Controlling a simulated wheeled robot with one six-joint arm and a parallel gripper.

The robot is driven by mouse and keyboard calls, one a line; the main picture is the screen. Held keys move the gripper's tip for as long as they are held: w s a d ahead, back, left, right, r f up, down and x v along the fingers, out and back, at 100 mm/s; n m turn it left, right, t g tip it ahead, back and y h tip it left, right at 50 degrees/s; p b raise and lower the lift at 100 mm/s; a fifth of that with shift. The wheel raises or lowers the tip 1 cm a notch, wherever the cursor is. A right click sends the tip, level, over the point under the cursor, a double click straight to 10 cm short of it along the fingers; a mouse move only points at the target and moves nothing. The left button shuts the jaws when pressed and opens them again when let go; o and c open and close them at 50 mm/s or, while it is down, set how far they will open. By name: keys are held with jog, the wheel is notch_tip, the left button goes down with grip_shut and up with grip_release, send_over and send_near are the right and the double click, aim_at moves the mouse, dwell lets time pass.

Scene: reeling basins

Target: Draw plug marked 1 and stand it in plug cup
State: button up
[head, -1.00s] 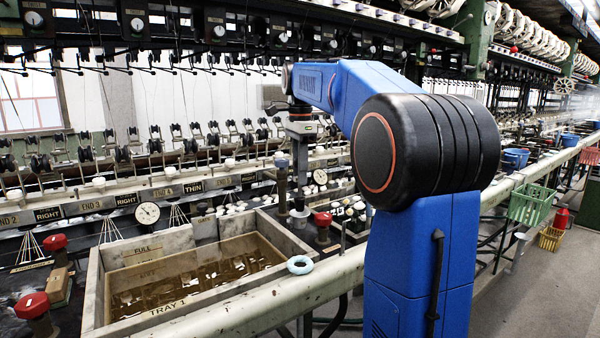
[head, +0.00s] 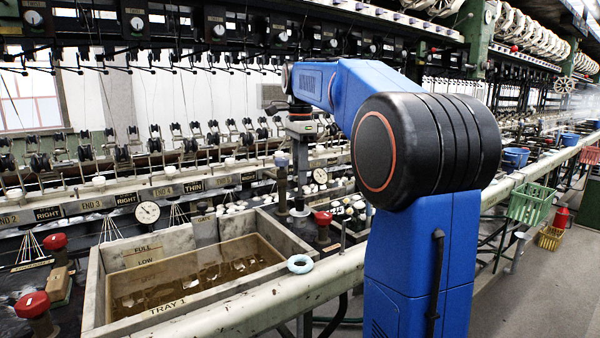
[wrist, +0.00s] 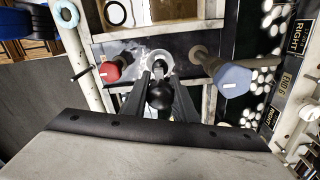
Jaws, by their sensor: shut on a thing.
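My gripper (head: 300,138) points down over the black deck behind the basin's right corner. In the wrist view my gripper (wrist: 160,92) is shut on a plug with a round black knob (wrist: 160,97). In the head view the plug's dark stem (head: 299,172) hangs upright below the jaws. Its foot is at a pale round plug cup (head: 299,212), whose rim (wrist: 166,56) shows just past the knob in the wrist view. I cannot tell whether the foot is inside the cup or just above it. No number is readable on the plug.
The basin marked TRAY 1 (head: 97,285) holds brownish water. A red-capped post (head: 323,218) and a blue-capped post (head: 281,160) stand close on either side of the plug. A pale blue ring (head: 300,264) lies on the front rail. More red-capped posts (head: 36,305) stand at left.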

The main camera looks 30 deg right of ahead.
aim_at(300, 197)
jog(key=shift+f, duration=2.15)
dwell(1.4)
jog(key=o, duration=1)
jog(key=shift+c, duration=0.2)
jog(key=shift+r, duration=0.1)
notch_tip(300, 197, up, 17)
jog(key=shift+r, duration=0.1)
